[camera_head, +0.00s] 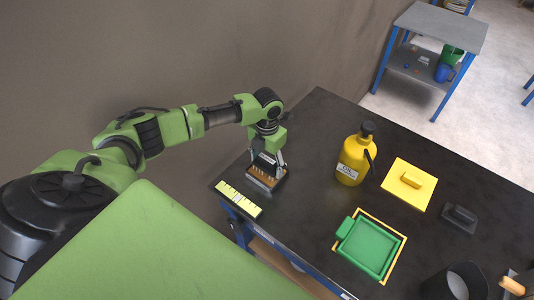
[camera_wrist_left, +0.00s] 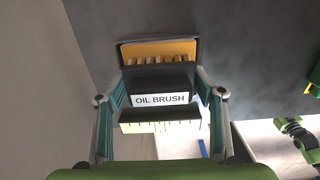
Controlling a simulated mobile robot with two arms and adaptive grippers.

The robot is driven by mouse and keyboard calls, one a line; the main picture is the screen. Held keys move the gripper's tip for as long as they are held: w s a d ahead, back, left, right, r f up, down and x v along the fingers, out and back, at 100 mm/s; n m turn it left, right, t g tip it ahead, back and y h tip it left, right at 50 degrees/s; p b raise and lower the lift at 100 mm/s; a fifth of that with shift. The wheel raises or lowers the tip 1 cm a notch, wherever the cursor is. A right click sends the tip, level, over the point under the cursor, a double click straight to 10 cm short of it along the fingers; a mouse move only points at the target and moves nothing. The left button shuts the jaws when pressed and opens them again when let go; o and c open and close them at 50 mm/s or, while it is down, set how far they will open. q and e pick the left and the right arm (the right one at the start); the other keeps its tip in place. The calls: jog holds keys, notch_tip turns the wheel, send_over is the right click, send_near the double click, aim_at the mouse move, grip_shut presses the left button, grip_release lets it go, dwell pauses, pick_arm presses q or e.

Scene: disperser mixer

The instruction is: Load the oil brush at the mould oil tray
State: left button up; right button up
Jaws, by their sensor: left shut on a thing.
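My left gripper (camera_head: 267,165) is over the near left part of the dark bench and is shut on the oil brush (camera_wrist_left: 160,83). The brush is a dark block with a white "OIL BRUSH" label, and it sits between the two fingers in the left wrist view. The mould oil tray (camera_head: 264,187) is a small dark tray right below the gripper. In the left wrist view its orange inside (camera_wrist_left: 158,47) shows with a row of pale bristles in front. I cannot tell whether the bristles touch the oil. My right gripper is not in view.
A pale yellow marked strip (camera_head: 238,199) lies at the bench edge beside the tray. To the right stand a yellow oil bottle (camera_head: 353,160), a yellow plate with a handle (camera_head: 409,184), a dark block (camera_head: 459,218), a green tray (camera_head: 368,250) and a dark container (camera_head: 455,283). Bare bench lies between.

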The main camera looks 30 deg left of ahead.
aim_at(267, 159)
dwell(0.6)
pick_arm(q)
notch_tip(267, 159, up, 7)
jog(key=p, duration=0.6)
jog(key=shift+f, duration=0.1)
dwell(0.4)
dwell(0.3)
